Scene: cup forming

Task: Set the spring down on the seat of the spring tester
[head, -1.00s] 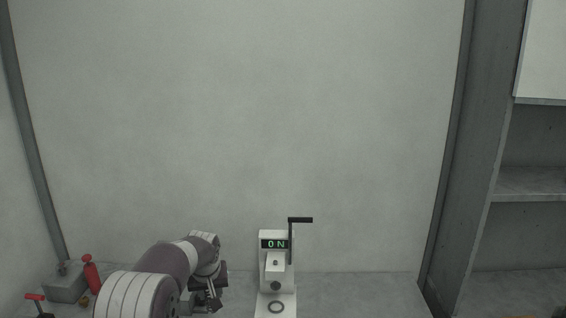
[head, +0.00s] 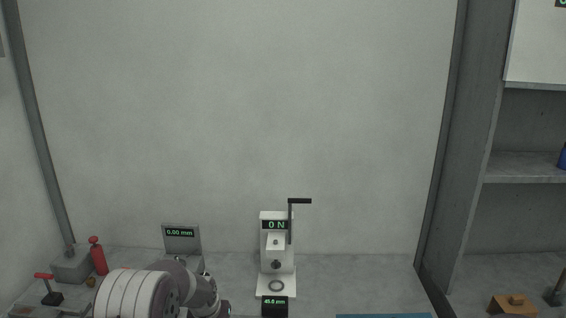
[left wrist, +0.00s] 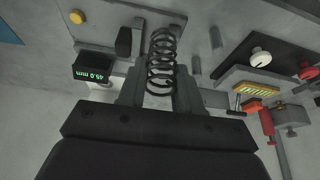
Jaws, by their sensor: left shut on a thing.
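The spring tester (head: 272,222) is a white stand with a black crank handle and a display reading 0 N. Its seat (head: 277,286) is a dark ring on the white base, with nothing standing on it. A dark coil spring (left wrist: 162,52) is held between the fingers of my left gripper (left wrist: 160,92) in the left wrist view, its coils reaching out past the fingertips. In the head view my left arm is at the bottom, left of the tester; the spring cannot be made out there. My right gripper is in neither view.
A small display reading 45.0 mm (head: 275,306) stands in front of the tester and also shows in the left wrist view (left wrist: 92,70). A grey gauge reading 0.00 mm (head: 181,238) stands behind my left arm.

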